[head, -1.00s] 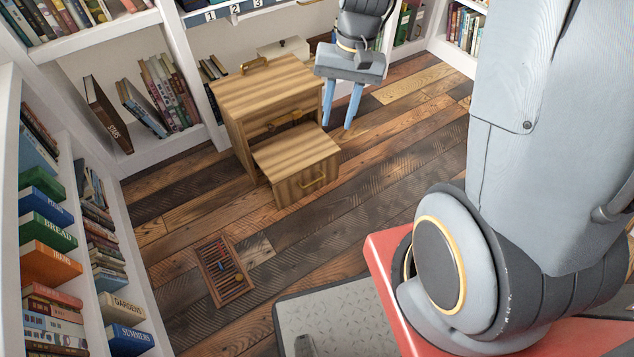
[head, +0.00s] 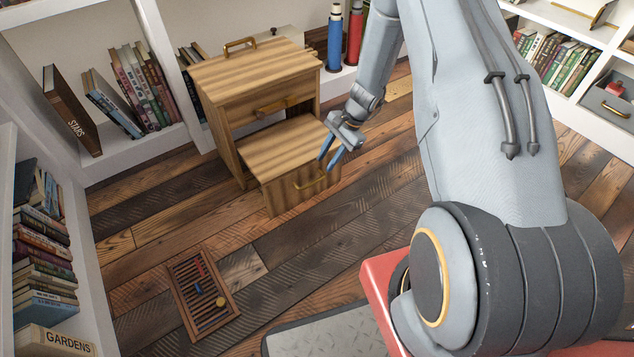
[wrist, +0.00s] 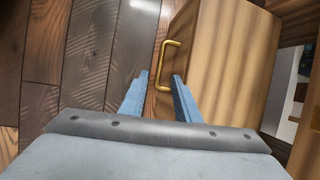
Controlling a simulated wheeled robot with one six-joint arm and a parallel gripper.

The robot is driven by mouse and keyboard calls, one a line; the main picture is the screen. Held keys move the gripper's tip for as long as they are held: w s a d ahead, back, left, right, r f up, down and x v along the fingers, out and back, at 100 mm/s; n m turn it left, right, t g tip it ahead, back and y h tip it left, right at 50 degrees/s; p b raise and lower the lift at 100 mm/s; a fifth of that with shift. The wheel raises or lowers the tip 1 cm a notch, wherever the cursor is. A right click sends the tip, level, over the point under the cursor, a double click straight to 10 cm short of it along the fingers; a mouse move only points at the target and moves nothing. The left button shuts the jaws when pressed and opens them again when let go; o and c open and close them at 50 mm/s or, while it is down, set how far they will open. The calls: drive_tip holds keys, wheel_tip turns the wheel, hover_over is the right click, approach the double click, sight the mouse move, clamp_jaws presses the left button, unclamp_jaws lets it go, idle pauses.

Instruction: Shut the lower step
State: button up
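The wooden step cabinet (head: 225,80) stands on the plank floor, left of centre in the head view. Its lower step (head: 285,150) sticks out toward the front, with a brass handle (head: 312,181) on its front face. My gripper (head: 327,163) is close to the right part of that front, near the top edge. In the wrist view my gripper (wrist: 160,82) is open with a gap between its blue fingers. The brass handle (wrist: 166,62) shows just beyond the fingertips, beside the striped wooden face (wrist: 225,55). I cannot tell whether a finger touches it.
The upper drawer (head: 262,104) looks shut. Bookshelves (head: 60,262) line the left and back. Blue and red bottles (head: 335,45) stand behind. Floor between step and frame is clear.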

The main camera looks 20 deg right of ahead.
sight(315, 181)
drive_tip(key=b+x, duration=0.1)
drive_tip(key=x, duration=0.2)
drive_tip(key=b+x, duration=0.1)
drive_tip(key=x, duration=0.2)
drive_tip(key=b+x, duration=0.1)
drive_tip(key=x, duration=0.2)
drive_tip(key=shift+w+d+f, duration=0.15)
drive_tip(key=shift+d, duration=0.15)
clamp_jaws()
